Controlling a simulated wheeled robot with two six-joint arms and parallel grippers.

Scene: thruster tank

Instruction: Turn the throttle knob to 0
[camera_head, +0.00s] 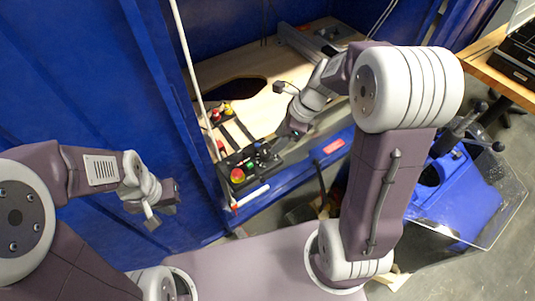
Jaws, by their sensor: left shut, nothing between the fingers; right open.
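A black control box (248,167) sits on the front edge of the wooden bench, inside the blue enclosure. It carries a red button on a yellow base (238,176) at its left and small dark and blue knobs toward its right. The throttle knob is too small to tell apart from these, and its pointer and scale cannot be read. My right gripper (284,136) is open, just right of and above the box's right end. Whether it touches a knob cannot be told. My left gripper (153,221) is shut and empty, left of the box in front of the blue wall.
Another box with red and yellow buttons (222,112) sits farther back on the wooden bench (255,75). A thin white pole (188,60) stands left of the bench. A blue machine with a clear shield (450,195) stands at the right, near a wooden table (485,65).

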